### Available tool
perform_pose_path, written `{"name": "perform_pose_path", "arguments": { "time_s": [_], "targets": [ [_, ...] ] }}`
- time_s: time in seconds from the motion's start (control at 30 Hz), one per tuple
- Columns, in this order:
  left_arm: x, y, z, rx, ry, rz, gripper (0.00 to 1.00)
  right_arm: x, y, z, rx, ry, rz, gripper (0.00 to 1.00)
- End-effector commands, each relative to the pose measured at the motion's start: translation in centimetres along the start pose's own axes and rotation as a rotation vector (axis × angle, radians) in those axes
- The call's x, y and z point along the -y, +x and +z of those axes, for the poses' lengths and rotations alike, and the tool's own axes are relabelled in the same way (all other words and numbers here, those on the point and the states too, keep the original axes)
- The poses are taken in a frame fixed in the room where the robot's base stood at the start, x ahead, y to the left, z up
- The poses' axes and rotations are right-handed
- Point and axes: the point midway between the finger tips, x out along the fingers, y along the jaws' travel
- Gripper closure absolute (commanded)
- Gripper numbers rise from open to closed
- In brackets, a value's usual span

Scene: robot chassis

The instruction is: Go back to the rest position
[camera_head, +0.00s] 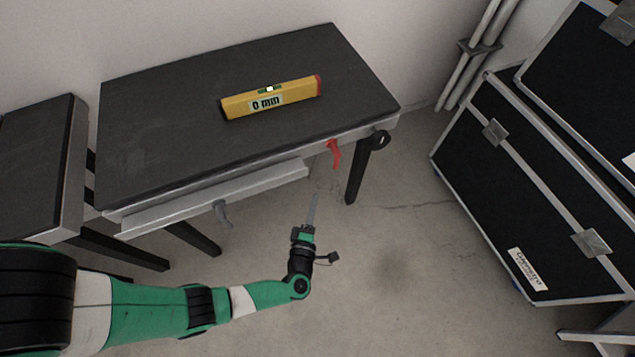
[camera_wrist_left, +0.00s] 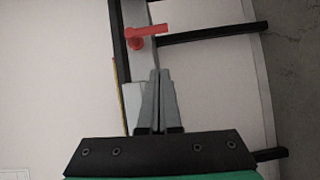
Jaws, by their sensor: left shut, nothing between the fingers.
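My left gripper (camera_head: 311,212) is at the end of my green arm, over the floor in front of the table. Its grey fingers are together and empty, pointing toward the table's front edge. In the left wrist view the shut fingers (camera_wrist_left: 158,75) point toward a red handle (camera_wrist_left: 146,34). The red handle (camera_head: 333,154) hangs at the table's front right edge, a short way beyond the fingertips in the head view. My right gripper is not in view.
A dark-topped table (camera_head: 160,120) stands against the wall with a yellow level (camera_head: 296,94) lying on it. A grey clamp handle (camera_head: 223,214) hangs under its front edge. Black flight cases (camera_head: 530,190) stand at the right. The floor between (camera_head: 410,240) is clear.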

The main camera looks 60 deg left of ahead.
Motion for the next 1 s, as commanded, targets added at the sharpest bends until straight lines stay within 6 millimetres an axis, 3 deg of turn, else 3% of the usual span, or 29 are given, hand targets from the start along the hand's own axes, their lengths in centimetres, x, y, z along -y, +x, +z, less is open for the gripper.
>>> {"name": "perform_pose_path", "arguments": {
  "time_s": [0.17,0.77,0.87,0.97,1.0],
  "targets": [
    [0.1,-1.3,0.0,0.000,0.000,-0.001,1.00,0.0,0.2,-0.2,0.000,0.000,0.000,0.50],
    [0.0,-1.3,-0.1,-0.003,0.000,-0.001,1.00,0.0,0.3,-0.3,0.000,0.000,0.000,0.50],
    [-2.1,-0.4,0.1,-0.024,-0.025,0.010,1.00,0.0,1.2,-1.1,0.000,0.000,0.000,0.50],
    [-6.9,1.7,1.6,-0.055,-0.109,0.052,1.00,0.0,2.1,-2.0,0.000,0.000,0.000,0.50],
    [-9.6,2.6,2.4,-0.066,-0.158,0.084,1.00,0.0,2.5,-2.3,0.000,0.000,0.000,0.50]
  ]
}}
